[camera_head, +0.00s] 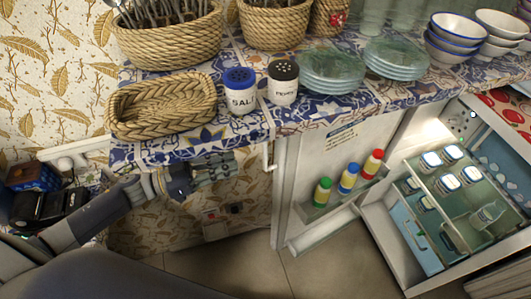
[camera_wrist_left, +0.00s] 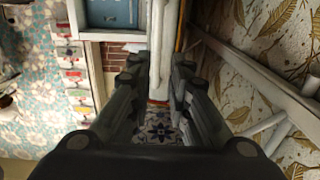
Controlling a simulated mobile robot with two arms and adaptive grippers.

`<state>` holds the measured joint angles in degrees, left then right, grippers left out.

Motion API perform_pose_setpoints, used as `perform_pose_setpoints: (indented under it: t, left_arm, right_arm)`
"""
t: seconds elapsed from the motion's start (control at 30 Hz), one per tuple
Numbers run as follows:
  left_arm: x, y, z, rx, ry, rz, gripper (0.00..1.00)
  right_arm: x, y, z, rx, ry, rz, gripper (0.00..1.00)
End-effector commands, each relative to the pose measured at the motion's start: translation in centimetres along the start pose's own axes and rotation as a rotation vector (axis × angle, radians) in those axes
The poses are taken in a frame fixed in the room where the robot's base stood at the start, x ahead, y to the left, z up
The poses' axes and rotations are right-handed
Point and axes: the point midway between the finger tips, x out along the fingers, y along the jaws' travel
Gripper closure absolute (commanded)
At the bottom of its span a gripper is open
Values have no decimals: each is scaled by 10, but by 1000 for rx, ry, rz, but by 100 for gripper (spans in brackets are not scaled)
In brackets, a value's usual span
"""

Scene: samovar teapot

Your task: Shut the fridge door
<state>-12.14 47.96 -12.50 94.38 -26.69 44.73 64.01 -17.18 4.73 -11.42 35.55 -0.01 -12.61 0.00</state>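The fridge door (camera_head: 318,165) stands wide open in the head view, its inner side facing right, with a shelf of bottles. A white handle (camera_head: 270,156) shows at the left of the door. The open fridge (camera_head: 440,200) is at the right, its shelves visible. My left gripper (camera_head: 233,165) is left of the door and handle, just below the counter edge, apart from the door in this view. In the left wrist view its two fingers (camera_wrist_left: 160,70) are parted, with a white upright part seen between or beyond them; contact cannot be told. My right gripper is not in view.
The tiled counter (camera_head: 225,135) overhangs the gripper, carrying a bread basket (camera_head: 160,105), salt (camera_head: 240,90) and pepper shakers (camera_head: 284,82), glass plates and bowls. Green, blue and yellow-red bottles (camera_head: 348,178) stand in the door shelf. The floor (camera_head: 320,270) below is clear.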

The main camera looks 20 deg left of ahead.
Motion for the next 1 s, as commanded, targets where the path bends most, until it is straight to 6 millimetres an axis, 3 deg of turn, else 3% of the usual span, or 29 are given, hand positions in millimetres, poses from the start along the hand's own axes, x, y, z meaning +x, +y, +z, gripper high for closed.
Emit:
perform_pose_setpoints:
  t: [0.17,0.6,0.77,1.0]
  left_arm:
    - [16,4,-6,-1,6,19,82]
    - [93,4,-6,0,6,14,82]
    - [106,4,-5,-1,4,14,82]
    - [108,4,-4,-1,3,13,82]
  right_arm:
    - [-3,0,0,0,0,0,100]
    - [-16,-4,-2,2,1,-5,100]
    - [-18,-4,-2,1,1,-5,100]
    - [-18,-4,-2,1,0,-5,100]
